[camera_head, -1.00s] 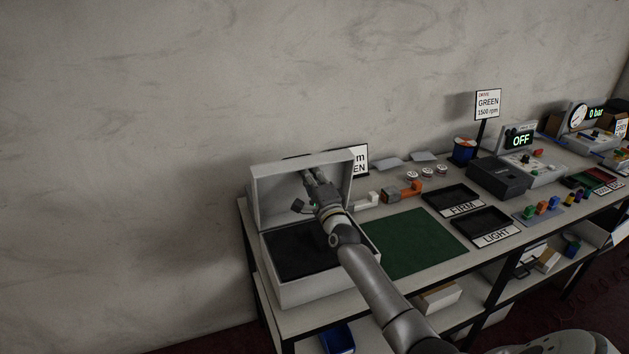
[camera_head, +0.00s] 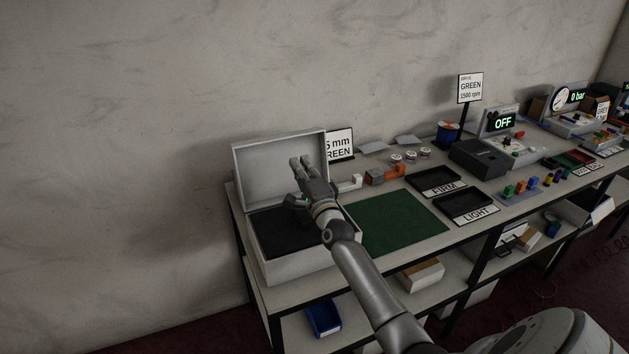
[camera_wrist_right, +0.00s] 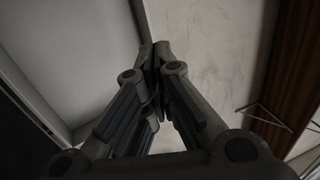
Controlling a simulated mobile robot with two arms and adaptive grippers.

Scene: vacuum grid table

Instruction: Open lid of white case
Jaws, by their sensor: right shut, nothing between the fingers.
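The white case (camera_head: 300,259) stands at the left end of the table with a dark lining (camera_head: 272,226). Its lid (camera_head: 270,168) is raised and stands about upright at the back. My right gripper (camera_head: 301,161) is in front of the lid's right part, above the case's right side, with fingers pointing at the back wall. In the right wrist view its fingers (camera_wrist_right: 155,55) are closed together and empty, with the pale lid (camera_wrist_right: 70,50) on the left. I cannot tell whether they touch the lid. My left gripper is not in view.
A green mat (camera_head: 392,222) lies right of the case. A sign (camera_head: 340,145) stands behind, partly hidden by the lid. Black trays (camera_head: 466,207), a dark box (camera_head: 478,158) and small coloured parts (camera_head: 531,184) are farther right. A blue bin (camera_head: 323,318) sits below.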

